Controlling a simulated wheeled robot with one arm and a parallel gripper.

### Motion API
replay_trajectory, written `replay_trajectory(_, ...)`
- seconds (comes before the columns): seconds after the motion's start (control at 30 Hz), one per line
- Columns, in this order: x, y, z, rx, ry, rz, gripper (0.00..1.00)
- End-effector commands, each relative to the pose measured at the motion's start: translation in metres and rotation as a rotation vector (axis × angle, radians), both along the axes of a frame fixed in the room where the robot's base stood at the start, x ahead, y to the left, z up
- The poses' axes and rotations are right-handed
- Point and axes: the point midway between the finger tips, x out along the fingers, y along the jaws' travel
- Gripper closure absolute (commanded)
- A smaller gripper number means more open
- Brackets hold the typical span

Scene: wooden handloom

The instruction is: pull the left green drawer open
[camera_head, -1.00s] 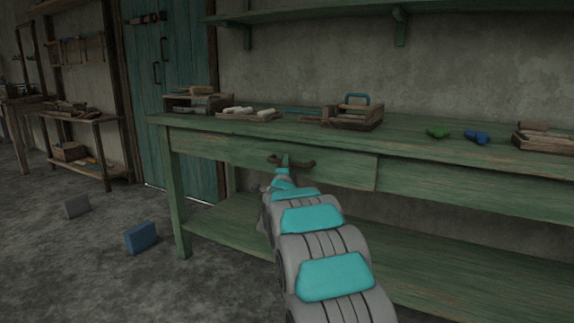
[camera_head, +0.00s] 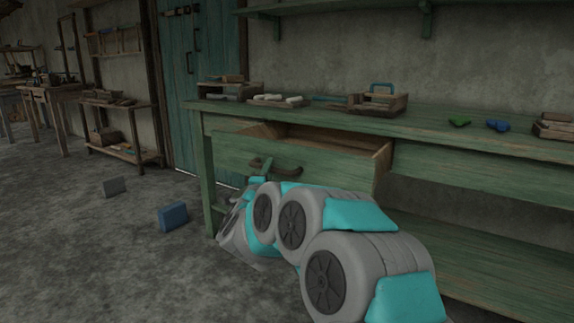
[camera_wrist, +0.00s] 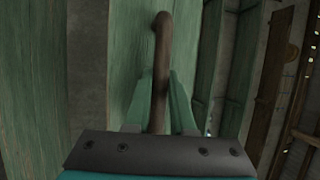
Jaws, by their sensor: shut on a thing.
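The left green drawer (camera_head: 330,171) stands pulled out from under the green workbench top, and its wooden inside shows from above. Its dark curved handle (camera_head: 290,170) is on the front face. My gripper (camera_head: 262,166) is shut on the handle at its left part. In the wrist view the brown handle (camera_wrist: 161,60) passes between my two teal fingers (camera_wrist: 160,105), with the green drawer front (camera_wrist: 110,60) behind it. The drawer's contents, if any, cannot be made out.
The workbench (camera_head: 450,130) carries a wooden caddy with a teal handle (camera_head: 380,98), a green piece (camera_head: 459,121) and a blue piece (camera_head: 497,125). A blue block (camera_head: 173,216) and a grey block (camera_head: 114,187) lie on the floor at left. Floor at front left is clear.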

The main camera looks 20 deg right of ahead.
Motion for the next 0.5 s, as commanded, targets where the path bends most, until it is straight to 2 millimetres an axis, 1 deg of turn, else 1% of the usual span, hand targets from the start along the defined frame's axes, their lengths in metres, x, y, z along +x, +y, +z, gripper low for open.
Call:
replay_trajectory(0.03, -0.004, 0.012, -0.001, 0.004, 0.004, 0.005, 1.00)
replay_trajectory(0.2, -0.025, 0.043, -0.002, 0.004, 0.007, 0.006, 1.00)
replay_trajectory(0.4, -0.044, 0.066, -0.002, 0.004, 0.005, 0.002, 1.00)
replay_trajectory(0.5, -0.049, 0.072, -0.001, 0.002, 0.002, 0.000, 1.00)
